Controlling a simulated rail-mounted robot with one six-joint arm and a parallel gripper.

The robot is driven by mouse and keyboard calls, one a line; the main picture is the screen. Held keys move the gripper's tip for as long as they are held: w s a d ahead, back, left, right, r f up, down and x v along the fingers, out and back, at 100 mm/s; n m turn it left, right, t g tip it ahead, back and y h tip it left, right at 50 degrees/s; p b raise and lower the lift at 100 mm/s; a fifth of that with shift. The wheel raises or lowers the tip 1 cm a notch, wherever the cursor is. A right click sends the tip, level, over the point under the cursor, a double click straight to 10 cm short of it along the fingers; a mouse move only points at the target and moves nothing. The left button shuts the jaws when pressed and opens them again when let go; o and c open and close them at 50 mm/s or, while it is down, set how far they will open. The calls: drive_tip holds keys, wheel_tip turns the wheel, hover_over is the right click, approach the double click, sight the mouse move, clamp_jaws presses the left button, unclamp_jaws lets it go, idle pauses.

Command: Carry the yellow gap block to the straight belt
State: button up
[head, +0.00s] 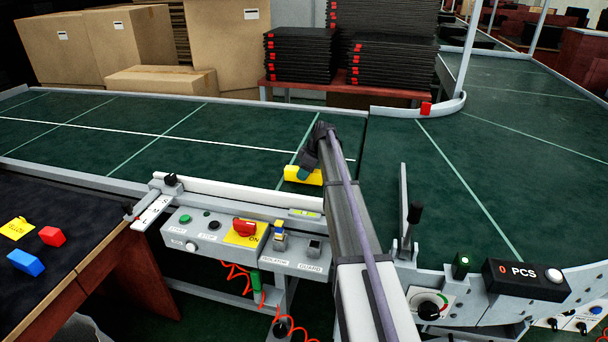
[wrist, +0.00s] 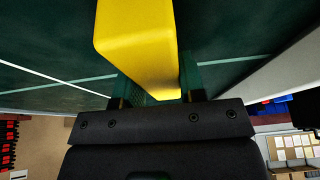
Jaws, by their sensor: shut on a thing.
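The yellow block (head: 296,174) shows at the right end of the straight belt (head: 100,140), close to its near rail. My gripper (head: 306,172) is over the block and partly hides it. In the wrist view the yellow block (wrist: 140,45) fills the space between the two fingers of my gripper (wrist: 158,95), which is shut on it. I cannot tell whether the block touches the belt or hangs just above it.
The curved belt (head: 470,150) lies to the right, with a red block (head: 425,108) at its far rail. A control panel (head: 240,240) stands in front of the straight belt. A dark table at left holds a red block (head: 52,236) and a blue block (head: 26,262). The straight belt's left part is clear.

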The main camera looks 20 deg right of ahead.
drive_tip(key=o, duration=1.1)
drive_tip(key=shift+f, duration=0.1)
drive_tip(key=shift+c, duration=0.2)
drive_tip(key=shift+r+p, duration=0.4)
drive_tip(key=p+v, duration=1)
drive_tip(key=v, duration=0.1)
drive_tip(key=shift+d+r+p, duration=0.15)
drive_tip(key=shift+r+p, duration=0.05)
drive_tip(key=shift+p, duration=0.1)
drive_tip(key=s+a+m+g+h, duration=0.15)
drive_tip(key=s+a+m, duration=0.25)
drive_tip(key=s+a, duration=1.25)
drive_tip(key=s+a+m+h+p, duration=0.1)
drive_tip(key=s+a+m, duration=0.2)
drive_tip(key=s, duration=0.6)
drive_tip(key=s+a+r+m+g+h+p, duration=0.1)
drive_tip(key=s+a+m, duration=0.2)
drive_tip(key=s+a, duration=0.5)
drive_tip(key=shift+s, duration=1.1)
